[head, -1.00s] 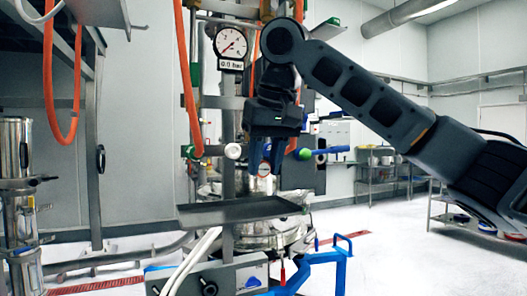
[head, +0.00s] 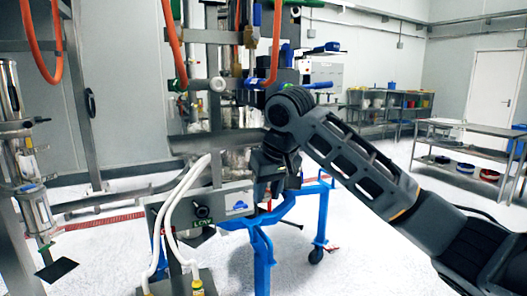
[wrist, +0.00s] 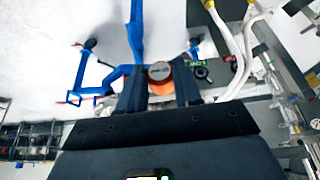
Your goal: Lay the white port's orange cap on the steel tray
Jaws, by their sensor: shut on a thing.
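My gripper (head: 264,200) hangs pointing down, right of the steel tray and lower than it in the head view. In the wrist view my gripper (wrist: 160,76) is shut on the orange cap (wrist: 160,88), which shows a round grey face between the two dark fingers. The cap cannot be made out in the head view. The steel tray (head: 200,144) is a flat dark-grey plate in front of the machine, and I see nothing lying on it. The white port (head: 218,84) shows as a pale round end above the tray.
A grey control box (head: 228,200) with white hoses (head: 176,205) stands below the tray. A blue wheeled frame (head: 262,255) is below my gripper. Orange hoses (head: 172,40) hang above.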

